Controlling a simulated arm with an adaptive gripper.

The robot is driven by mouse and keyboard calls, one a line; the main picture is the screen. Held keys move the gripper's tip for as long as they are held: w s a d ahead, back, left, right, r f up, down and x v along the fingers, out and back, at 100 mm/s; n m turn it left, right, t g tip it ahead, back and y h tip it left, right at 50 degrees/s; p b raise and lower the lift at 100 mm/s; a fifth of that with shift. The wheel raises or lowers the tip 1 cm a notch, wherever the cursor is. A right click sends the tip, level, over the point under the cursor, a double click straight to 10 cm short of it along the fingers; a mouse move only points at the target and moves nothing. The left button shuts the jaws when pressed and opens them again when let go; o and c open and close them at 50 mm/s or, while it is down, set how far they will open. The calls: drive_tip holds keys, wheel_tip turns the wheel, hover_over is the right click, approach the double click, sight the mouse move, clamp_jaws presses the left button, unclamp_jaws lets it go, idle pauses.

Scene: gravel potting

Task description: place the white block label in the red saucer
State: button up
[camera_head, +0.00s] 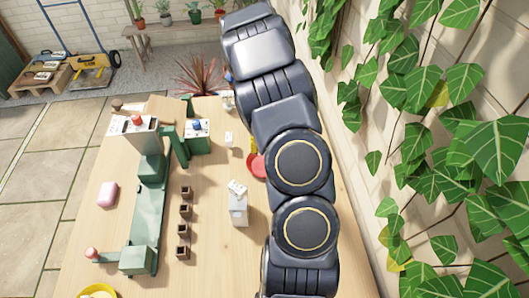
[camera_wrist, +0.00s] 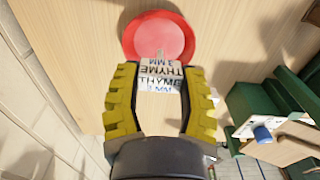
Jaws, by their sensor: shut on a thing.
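The white block label (camera_wrist: 160,84), printed "THYME 3 MM", is between the two yellow fingers of my gripper (camera_wrist: 160,95) in the wrist view. My gripper is shut on it. The red saucer (camera_wrist: 160,24) lies on the wooden table just beyond the fingertips, and the label's far end overlaps its near rim in the picture. I cannot tell the height between them. In the head view the red saucer (camera_head: 257,166) shows partly beside my arm, which hides the label and most of my gripper (camera_head: 253,145).
A green and grey machine (camera_head: 150,205) stands on the left of the table (camera_head: 215,262). A green station with a blue knob (camera_wrist: 262,134) is at the wrist view's right.

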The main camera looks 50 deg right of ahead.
drive_tip(key=shift+w+d+f, duration=0.3)
drive_tip(key=shift+d+f, duration=0.05)
drive_tip(key=shift+f, duration=0.2)
drive_tip(key=shift+w+d+f, duration=0.3)
drive_tip(key=shift+f, duration=1.75)
drive_tip(key=shift+f, duration=0.15)
drive_tip(key=o, duration=0.8)
drive_tip(key=shift+o, duration=0.2)
